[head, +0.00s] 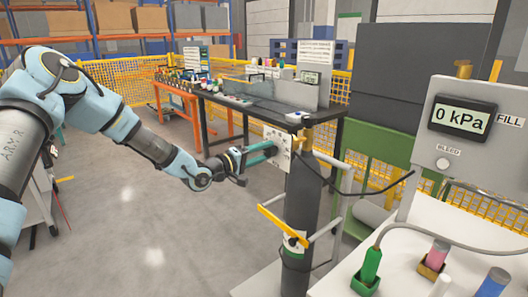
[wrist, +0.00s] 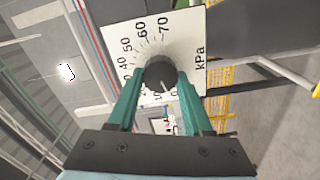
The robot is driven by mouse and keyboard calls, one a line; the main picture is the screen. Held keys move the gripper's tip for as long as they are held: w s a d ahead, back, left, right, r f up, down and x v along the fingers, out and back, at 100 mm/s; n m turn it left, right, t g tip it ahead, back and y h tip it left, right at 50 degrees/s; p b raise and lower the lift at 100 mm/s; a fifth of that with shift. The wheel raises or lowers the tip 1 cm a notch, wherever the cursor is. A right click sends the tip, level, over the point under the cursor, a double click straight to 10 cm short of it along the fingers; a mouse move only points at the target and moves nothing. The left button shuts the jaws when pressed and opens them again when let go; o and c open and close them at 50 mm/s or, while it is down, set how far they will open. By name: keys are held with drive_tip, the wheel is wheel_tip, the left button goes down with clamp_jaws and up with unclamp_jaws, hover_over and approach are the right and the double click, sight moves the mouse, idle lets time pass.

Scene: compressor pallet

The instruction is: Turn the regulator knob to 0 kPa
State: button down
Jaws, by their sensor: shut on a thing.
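The regulator knob (wrist: 160,74) is dark and round, in the middle of a white dial plate (wrist: 188,35) marked in kPa. My gripper (wrist: 160,82) is shut on the knob, with one green finger on each side of it. A pale pointer line on the knob points down and slightly right in the wrist view, near a partly hidden 0 mark; the fingers cover part of the low end of the scale. The display (head: 461,119) reads 0 kPa.
A dark cylinder (head: 300,205) stands below the plate, with a yellow bar (head: 284,225) in front. A black hose runs right from the plate. A grey panel with a BLEED button (head: 443,163) and a white bench with coloured connectors (head: 371,264) stand at right.

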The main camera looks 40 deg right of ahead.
idle(0.4)
drive_tip(key=shift+c, duration=1.5)
unclamp_jaws()
drive_tip(key=a+b, duration=0.2)
drive_tip(key=a, duration=0.8)
drive_tip(key=shift+w+a+b, duration=0.3)
drive_tip(key=shift+a+b, duration=0.05)
drive_tip(key=shift+a, duration=0.05)
